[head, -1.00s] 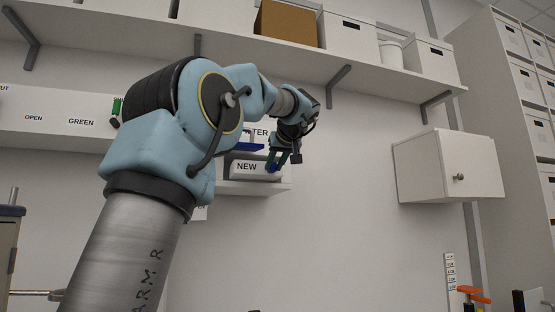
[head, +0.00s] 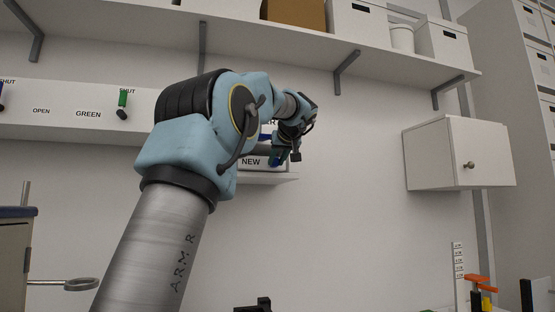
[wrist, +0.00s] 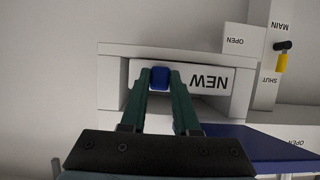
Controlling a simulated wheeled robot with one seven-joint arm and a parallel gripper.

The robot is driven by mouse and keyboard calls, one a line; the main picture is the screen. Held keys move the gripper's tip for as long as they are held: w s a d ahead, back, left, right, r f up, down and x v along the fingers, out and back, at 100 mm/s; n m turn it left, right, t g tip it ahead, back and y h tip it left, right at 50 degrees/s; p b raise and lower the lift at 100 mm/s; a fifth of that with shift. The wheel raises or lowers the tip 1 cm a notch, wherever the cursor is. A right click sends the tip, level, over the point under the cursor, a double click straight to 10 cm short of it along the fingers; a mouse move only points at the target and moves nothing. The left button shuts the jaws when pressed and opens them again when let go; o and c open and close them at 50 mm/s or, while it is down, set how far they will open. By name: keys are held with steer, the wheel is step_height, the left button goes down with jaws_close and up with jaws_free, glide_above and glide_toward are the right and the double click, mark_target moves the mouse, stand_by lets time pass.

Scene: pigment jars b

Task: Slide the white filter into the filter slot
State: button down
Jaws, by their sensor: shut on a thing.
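A white block marked NEW (wrist: 208,80), which I take for the white filter, sits in a white wall holder (wrist: 175,52) in the upside-down wrist view. A blue tab (wrist: 160,78) stands out from its front. My gripper (wrist: 160,84) has its green fingers closed on the two sides of this tab. In the head view the NEW front (head: 250,162) shows behind my gripper (head: 279,159). A dark blue slab (wrist: 238,144) sticks out beside the holder. The label above it in the head view is mostly covered by my arm, and the slot's opening is not visible.
Valve handles, one green (head: 122,99) and one yellow (wrist: 282,62), stand on the panel with OPEN and SHUT labels. A shelf with boxes (head: 357,22) runs overhead. A white wall cabinet (head: 446,154) hangs at right. The wall between is clear.

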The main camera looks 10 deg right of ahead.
steer(key=c, duration=0.6)
jaws_free()
steer(key=b+v, duration=0.3)
steer(key=v, duration=0.8)
steer(key=shift+b, duration=0.4)
